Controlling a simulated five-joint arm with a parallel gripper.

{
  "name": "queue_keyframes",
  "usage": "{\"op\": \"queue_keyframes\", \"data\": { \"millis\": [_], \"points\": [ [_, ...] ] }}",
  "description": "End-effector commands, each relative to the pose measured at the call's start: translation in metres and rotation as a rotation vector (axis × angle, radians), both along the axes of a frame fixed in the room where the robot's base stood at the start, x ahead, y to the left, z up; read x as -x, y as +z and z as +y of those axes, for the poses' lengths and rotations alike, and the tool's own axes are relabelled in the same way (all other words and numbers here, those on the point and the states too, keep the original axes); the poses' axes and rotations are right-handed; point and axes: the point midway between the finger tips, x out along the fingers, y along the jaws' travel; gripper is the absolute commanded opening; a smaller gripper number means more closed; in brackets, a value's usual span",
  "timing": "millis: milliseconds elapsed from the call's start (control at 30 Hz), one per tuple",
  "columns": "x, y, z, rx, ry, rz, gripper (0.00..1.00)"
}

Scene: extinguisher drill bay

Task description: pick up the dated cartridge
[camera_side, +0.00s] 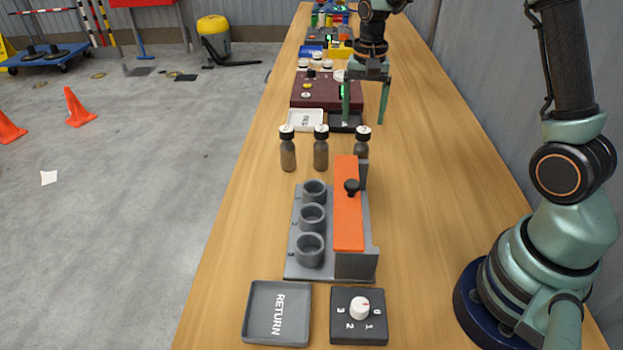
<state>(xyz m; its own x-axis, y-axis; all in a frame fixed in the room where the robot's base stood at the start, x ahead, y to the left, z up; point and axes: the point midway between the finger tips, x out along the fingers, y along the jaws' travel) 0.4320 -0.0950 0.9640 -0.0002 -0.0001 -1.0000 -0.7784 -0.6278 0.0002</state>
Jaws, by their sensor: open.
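Three cartridges with dark bodies, black caps and white tops stand upright in a row: left (288,152), middle (320,153) and right (362,149). Small marks on their tops are too small to read, so I cannot tell which is dated. The orange panel partly hides the right one's lower body. My gripper (364,118) points down with its two green fingers apart and nothing visible between them. In the picture its fingertips are just above the right cartridge's cap; I cannot tell the true distance.
In front of the cartridges is a grey rack (294,262) with three empty-looking cups and an orange panel (348,215) with a black knob. Nearer are a RETURN tray (261,312) and a dial box (343,335). Behind are a white tray (304,129), black tray and maroon box (312,88).

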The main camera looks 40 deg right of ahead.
Motion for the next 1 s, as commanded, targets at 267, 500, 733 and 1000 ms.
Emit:
{"op": "queue_keyframes", "data": {
  "millis": [267, 500, 733, 1000],
  "points": [
    [0.002, -0.045, 0.000, -0.001, 0.002, 0.003, 0.82],
    [0.003, -0.061, 0.000, 0.000, 0.003, 0.003, 0.82],
    [0.007, -0.094, -0.001, -0.001, 0.003, 0.005, 0.82],
    [0.006, -0.105, -0.001, 0.000, 0.003, 0.000, 0.82]
  ]
}}
